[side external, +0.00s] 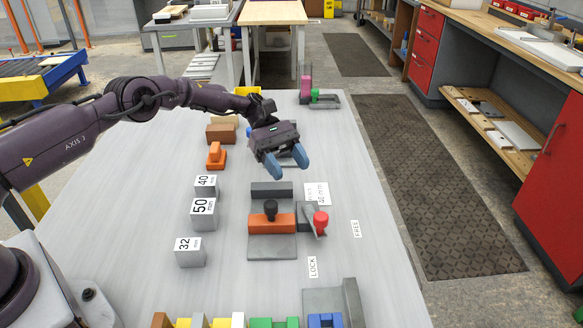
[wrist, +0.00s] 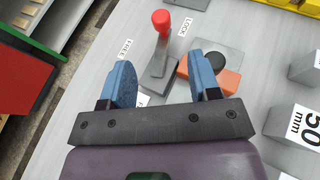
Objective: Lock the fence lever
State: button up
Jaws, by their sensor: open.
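The fence lever has a red knob (side external: 320,219) on a grey arm and sits at the right end of the orange fence block (side external: 270,224). In the wrist view the red knob (wrist: 161,19) lies ahead of the fingers, and the lever arm (wrist: 158,58) points between the FREE label (wrist: 124,48) and the LOCK label (wrist: 185,27). My gripper (side external: 286,162) is open and empty, with blue fingers, above and behind the fence in the side view. In the wrist view my gripper (wrist: 161,75) has the lever's base end between its fingers, apart from them.
Grey gauge blocks marked 40 (side external: 205,186), 50 (side external: 203,213) and 32 (side external: 190,251) stand left of the fence. A dark grey bar (side external: 271,188) lies behind it. Coloured blocks line the near edge. The table right of the lever is clear apart from labels.

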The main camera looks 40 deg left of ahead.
jog(key=s+d+r+m+g+y, duration=0.1)
jog(key=d+r+m+y, duration=0.2)
jog(key=d+r, duration=0.45)
jog(key=r+m+t+y, duration=0.2)
jog(key=m+y, duration=0.4)
jog(key=y, duration=0.2)
send_over(321, 216)
jog(key=s+d, duration=0.2)
jog(key=d, duration=0.1)
jog(key=a+f+m+t, duration=0.1)
jog(key=f, duration=0.3)
jog(key=w+a+f+m+y, duration=0.1)
jog(key=f, duration=0.4)
jog(key=w+a+f+m+t+y, duration=0.1)
jog(key=f, duration=0.4)
jog(key=shift+t, duration=0.3)
